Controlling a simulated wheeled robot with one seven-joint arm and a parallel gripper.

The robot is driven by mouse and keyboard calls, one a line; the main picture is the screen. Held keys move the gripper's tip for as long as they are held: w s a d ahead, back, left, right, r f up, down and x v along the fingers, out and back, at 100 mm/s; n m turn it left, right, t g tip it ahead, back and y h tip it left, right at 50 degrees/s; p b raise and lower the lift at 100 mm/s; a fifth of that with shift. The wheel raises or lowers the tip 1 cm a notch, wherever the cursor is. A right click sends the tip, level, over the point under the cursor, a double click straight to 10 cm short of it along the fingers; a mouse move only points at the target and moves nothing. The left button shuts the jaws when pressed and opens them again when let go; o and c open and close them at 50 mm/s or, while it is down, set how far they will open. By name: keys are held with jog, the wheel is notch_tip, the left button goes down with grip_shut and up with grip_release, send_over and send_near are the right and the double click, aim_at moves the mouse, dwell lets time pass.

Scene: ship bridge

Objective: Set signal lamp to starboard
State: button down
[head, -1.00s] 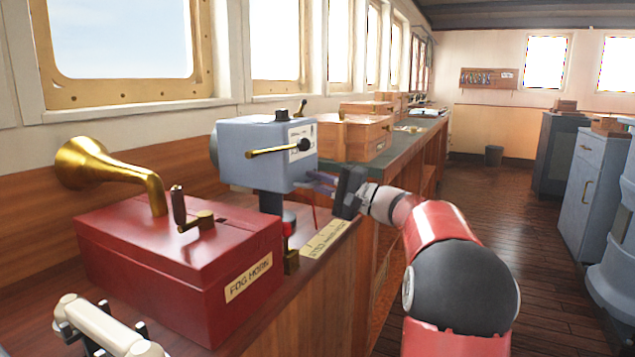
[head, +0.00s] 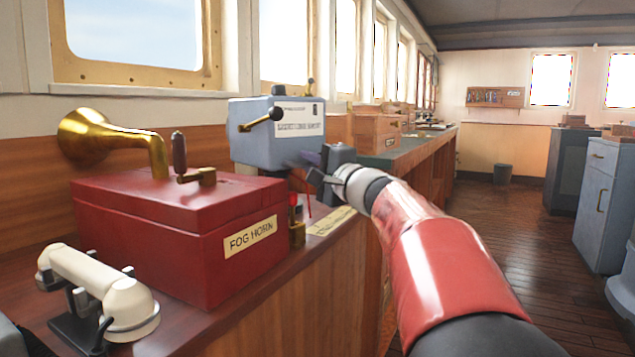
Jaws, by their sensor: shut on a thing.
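The signal lamp (head: 275,148) is a blue-grey box on a post on the counter, with a black-knobbed brass lever and a white label on the face toward me. My gripper (head: 306,168) is at the lamp's lower right edge and is shut on part of it. Blur and the gripper's own body hide exactly which part it holds. A yellow lettered plate (head: 332,222) lies on the counter below the gripper, partly hidden by my arm.
A red fog horn box (head: 170,240) with a brass horn stands in front of the lamp to the left. A cream telephone handset (head: 95,285) is nearer. A wooden box (head: 376,132) sits farther along the counter. The floor at right (head: 500,215) is open.

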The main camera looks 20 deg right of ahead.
jog(key=shift+a, duration=0.3)
jog(key=c, duration=1.9)
grip_release()
jog(key=shift+s, duration=0.15)
jog(key=shift+s+d+f, duration=0.15)
jog(key=shift+s, duration=0.2)
jog(key=b+v, duration=0.1)
jog(key=v, duration=0.6)
